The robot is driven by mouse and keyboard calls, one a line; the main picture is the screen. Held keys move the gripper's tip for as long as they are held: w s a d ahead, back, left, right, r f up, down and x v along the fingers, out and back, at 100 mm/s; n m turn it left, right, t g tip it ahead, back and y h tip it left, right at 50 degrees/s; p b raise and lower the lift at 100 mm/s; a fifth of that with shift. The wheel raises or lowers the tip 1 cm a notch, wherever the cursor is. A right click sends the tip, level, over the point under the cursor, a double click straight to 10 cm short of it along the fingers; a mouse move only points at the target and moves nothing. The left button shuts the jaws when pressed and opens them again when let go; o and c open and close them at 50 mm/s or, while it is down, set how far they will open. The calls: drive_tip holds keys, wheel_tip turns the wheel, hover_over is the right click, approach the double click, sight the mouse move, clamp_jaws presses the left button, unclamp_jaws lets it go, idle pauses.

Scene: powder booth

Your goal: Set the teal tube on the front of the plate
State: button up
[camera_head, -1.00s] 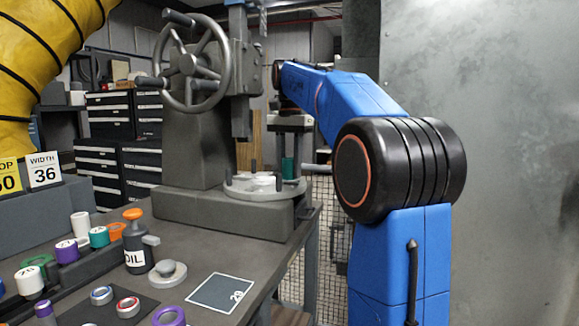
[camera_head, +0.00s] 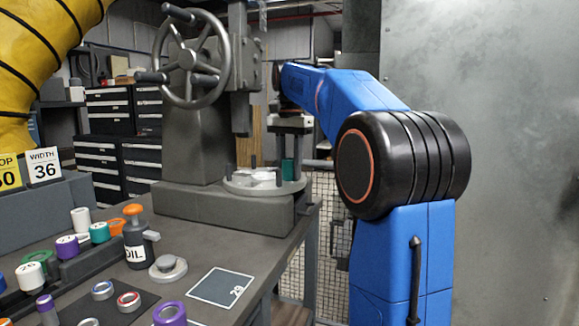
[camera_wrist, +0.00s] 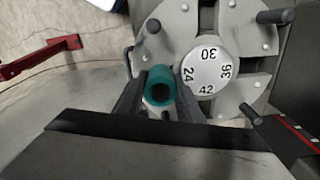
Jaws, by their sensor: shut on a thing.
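The teal tube (camera_head: 289,169) is upright at the right side of the round grey plate (camera_head: 250,189) in the head view. My gripper (camera_wrist: 160,92) is shut on the teal tube (camera_wrist: 155,73), with one dark finger on each side. In the wrist view the tube is at the left edge of the plate (camera_wrist: 235,17), beside the white numbered hub (camera_wrist: 207,70). I cannot tell whether its lower end touches the plate; my gripper partly hides that spot.
Short pegs (camera_wrist: 275,17) stand around the plate. The press column and handwheel (camera_head: 190,62) rise behind it. The bench holds an oil can (camera_head: 137,240), coloured tubes (camera_head: 67,246), rings (camera_head: 128,301) and a card marked 29 (camera_head: 222,287).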

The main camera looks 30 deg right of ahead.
drive_tip(key=o, duration=1.2)
drive_tip(key=shift+w+r, duration=0.1)
drive_tip(key=shift+r, duration=0.5)
drive_tip(key=shift+s+d+r, duration=0.1)
drive_tip(key=shift+r, duration=1.5)
drive_tip(key=shift+s+r, duration=0.1)
drive_tip(key=shift+r, duration=1.45)
drive_tip(key=shift+s, duration=0.1)
